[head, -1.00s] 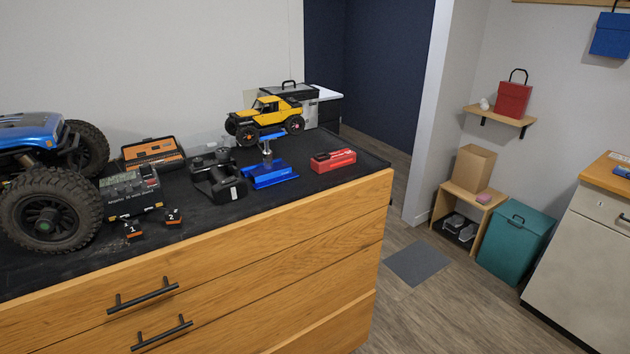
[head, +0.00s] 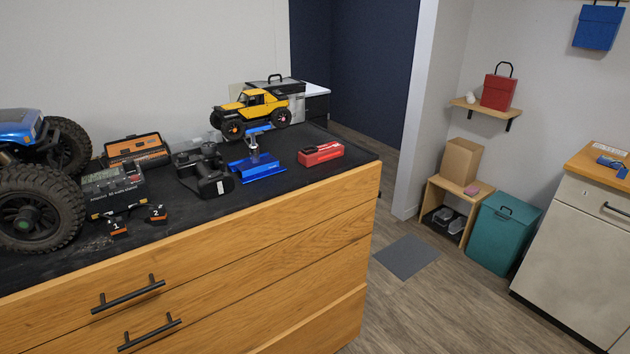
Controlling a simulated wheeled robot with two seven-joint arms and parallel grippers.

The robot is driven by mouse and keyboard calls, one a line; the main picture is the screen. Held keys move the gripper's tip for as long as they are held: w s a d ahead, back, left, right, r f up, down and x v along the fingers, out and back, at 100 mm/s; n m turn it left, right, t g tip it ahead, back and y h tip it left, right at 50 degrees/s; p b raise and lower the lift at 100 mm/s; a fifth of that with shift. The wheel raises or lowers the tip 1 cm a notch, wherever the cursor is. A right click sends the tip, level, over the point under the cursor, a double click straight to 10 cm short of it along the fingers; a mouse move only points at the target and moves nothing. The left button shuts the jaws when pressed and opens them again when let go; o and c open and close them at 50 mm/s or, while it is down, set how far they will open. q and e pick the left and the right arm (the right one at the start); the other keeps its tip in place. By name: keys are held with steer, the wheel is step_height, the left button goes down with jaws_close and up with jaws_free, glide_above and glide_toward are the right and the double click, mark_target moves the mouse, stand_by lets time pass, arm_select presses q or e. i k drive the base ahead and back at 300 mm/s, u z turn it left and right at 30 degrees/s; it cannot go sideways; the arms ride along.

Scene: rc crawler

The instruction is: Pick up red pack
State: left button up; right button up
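The red pack (head: 320,153) is a small red box with a dark marking on its side. It lies flat on the black mat (head: 280,195) on top of the wooden drawer cabinet, near the right end. Its top and near side are in plain sight. Neither of my grippers shows in the head view.
Left of the pack are a blue stand (head: 257,167), a yellow crawler (head: 250,110), a black device (head: 205,173), a charger (head: 113,188) and a large blue crawler (head: 40,180). Open floor (head: 440,300) lies right of the cabinet. A teal bin (head: 503,232) stands beyond.

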mark_target(310, 156)
steer(key=z, duration=1.5)
steer(key=i, duration=2.05)
steer(key=u, duration=3.2)
